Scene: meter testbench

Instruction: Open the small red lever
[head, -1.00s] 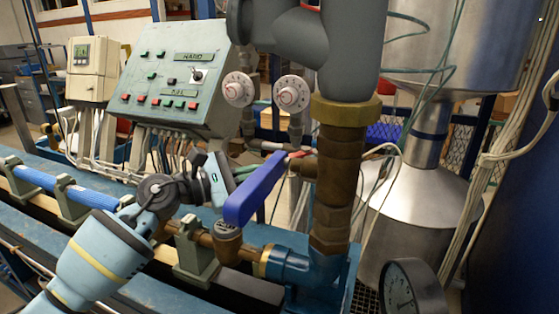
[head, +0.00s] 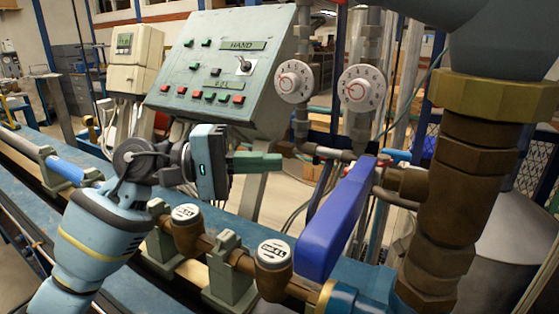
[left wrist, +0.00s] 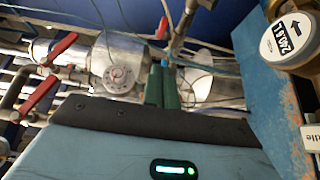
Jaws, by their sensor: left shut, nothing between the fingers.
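My left gripper (head: 270,162) has green fingers closed together with nothing between them, pointing right in the head view. It is in the air in front of the control panel, left of a large blue lever (head: 338,218) and apart from it. In the left wrist view the shut fingers (left wrist: 162,86) point away from the camera. That view shows red levers: one at the lower left (left wrist: 39,97), one above it (left wrist: 60,46), and a small one near the top middle (left wrist: 162,28). I cannot tell which is the task's lever. My right gripper is not in view.
Two white dials (head: 294,82) (head: 362,88) sit on pipes beyond the gripper. The panel (head: 225,70) stands behind it. Brass water meters (head: 272,256) line the pipe below. A thick brown pipe (head: 455,180) blocks the right side.

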